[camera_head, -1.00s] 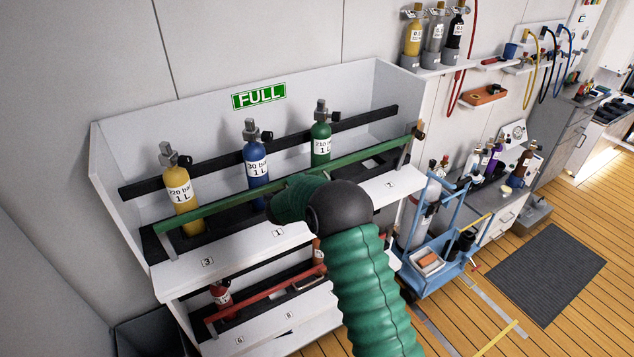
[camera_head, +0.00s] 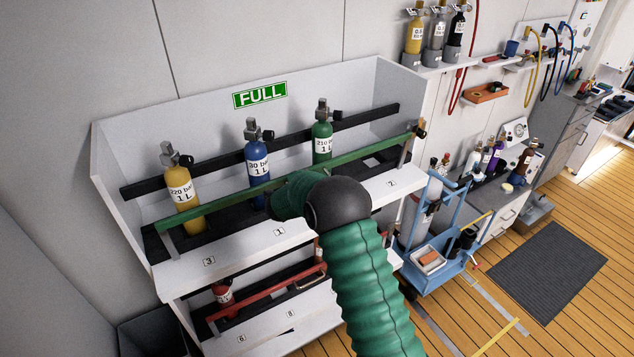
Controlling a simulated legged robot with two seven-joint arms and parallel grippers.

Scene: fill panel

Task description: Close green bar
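The green bar (camera_head: 370,152) runs along the upper shelf of the panel, in front of the cylinders, on a short post at each end. A yellow cylinder (camera_head: 181,195), a blue cylinder (camera_head: 257,165) and a green cylinder (camera_head: 321,140) stand upright behind it. My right arm, in a green sleeve with a black joint, comes in from the bottom and crosses in front of the bar's middle. My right gripper (camera_head: 269,205) is mostly hidden behind the sleeve, close to the bar below the blue cylinder; contact cannot be told. My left gripper is out of view.
A red bar (camera_head: 265,297) crosses the lower shelf, with a red cylinder (camera_head: 223,292) behind it. A black rail (camera_head: 365,118) runs behind the upper cylinders. A blue trolley (camera_head: 432,262) stands right of the panel.

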